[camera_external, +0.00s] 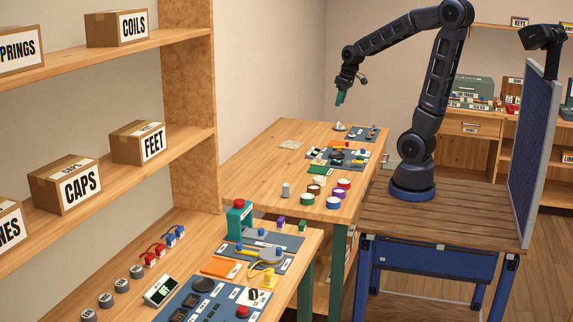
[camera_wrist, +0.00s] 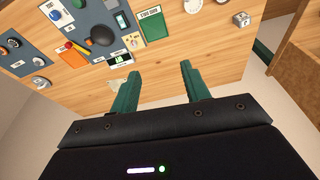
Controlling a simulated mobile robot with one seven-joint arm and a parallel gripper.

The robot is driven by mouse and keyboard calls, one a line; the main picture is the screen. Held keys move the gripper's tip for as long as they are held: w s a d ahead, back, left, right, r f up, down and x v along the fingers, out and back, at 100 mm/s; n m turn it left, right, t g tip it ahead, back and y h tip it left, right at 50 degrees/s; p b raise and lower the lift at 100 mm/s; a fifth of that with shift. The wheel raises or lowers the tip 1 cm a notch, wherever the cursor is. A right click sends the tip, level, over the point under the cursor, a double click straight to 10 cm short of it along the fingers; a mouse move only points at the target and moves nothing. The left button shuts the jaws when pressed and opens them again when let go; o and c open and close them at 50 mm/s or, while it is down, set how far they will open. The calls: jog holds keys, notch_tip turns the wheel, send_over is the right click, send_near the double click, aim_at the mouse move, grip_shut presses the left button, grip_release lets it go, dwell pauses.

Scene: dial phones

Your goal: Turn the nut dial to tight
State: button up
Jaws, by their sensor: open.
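My gripper (camera_external: 340,97) hangs in the air above the far wooden table, with its green fingertips pointing down. In the wrist view the two green fingers (camera_wrist: 158,80) are apart with nothing between them. I cannot tell which item is the nut dial; the labels are too small to read. Candidates on the grey-blue boards in the wrist view are a white plate with a blue knob (camera_wrist: 57,13) and a round dark knob (camera_wrist: 103,35). A small grey metal piece (camera_wrist: 241,19) lies on bare wood. My gripper touches none of these.
The far table (camera_external: 262,160) also bears a green box or card (camera_wrist: 152,25), an orange block (camera_wrist: 73,57) and several coloured tape rolls (camera_external: 313,190). A nearer bench (camera_external: 110,290) holds more boards. A blue pegboard panel (camera_external: 535,150) stands right of my base.

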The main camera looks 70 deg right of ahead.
jog(key=w+d+f+m+g, duration=0.1)
jog(key=d+f, duration=0.4)
jog(key=d, duration=0.3)
jog(key=d+f, duration=0.4)
jog(key=d, duration=0.4)
jog(key=g, duration=0.2)
send_over(363, 151)
jog(key=d, duration=0.2)
notch_tip(363, 151, down, 13)
jog(key=shift+m, duration=0.3)
jog(key=f, duration=1)
jog(key=shift+w+a, duration=0.1)
jog(key=shift+a, duration=0.2)
jog(key=c, duration=1)
